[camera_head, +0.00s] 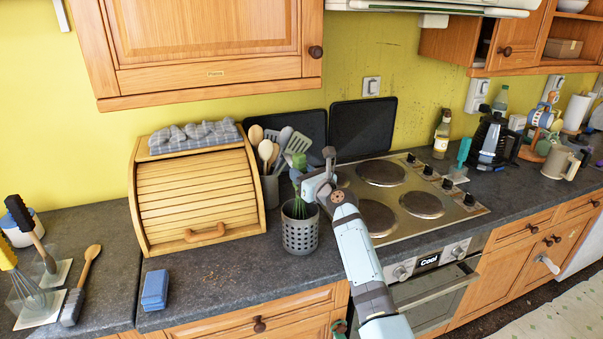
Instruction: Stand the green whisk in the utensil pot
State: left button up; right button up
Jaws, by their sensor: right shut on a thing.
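The green whisk (298,160) is in my right gripper (302,178), which is shut on it. Its green handle shows above the fingers, and thin dark green wires show below them at the mouth of a grey perforated pot (300,236). The whisk looks roughly upright. I cannot tell how deep its lower end sits inside the pot, as the rim and wall hide it. The pot stands on the dark worktop, left of the hob. My left gripper is not in view.
A second pot (271,190) with wooden spoons and spatulas stands close behind. A wooden bread bin (196,200) is to the left, the hob (385,220) to the right. A blue sponge (155,290) lies in front. A yellow-handled whisk (30,292) stands far left.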

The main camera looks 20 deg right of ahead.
jog(key=shift+f+b, duration=0.5)
jog(key=shift+f, duration=0.3)
jog(key=o, duration=1)
jog(key=shift+s, duration=0.1)
jog(key=v, duration=1.3)
jog(key=shift+s+d, duration=0.15)
jog(key=shift+s, duration=0.15)
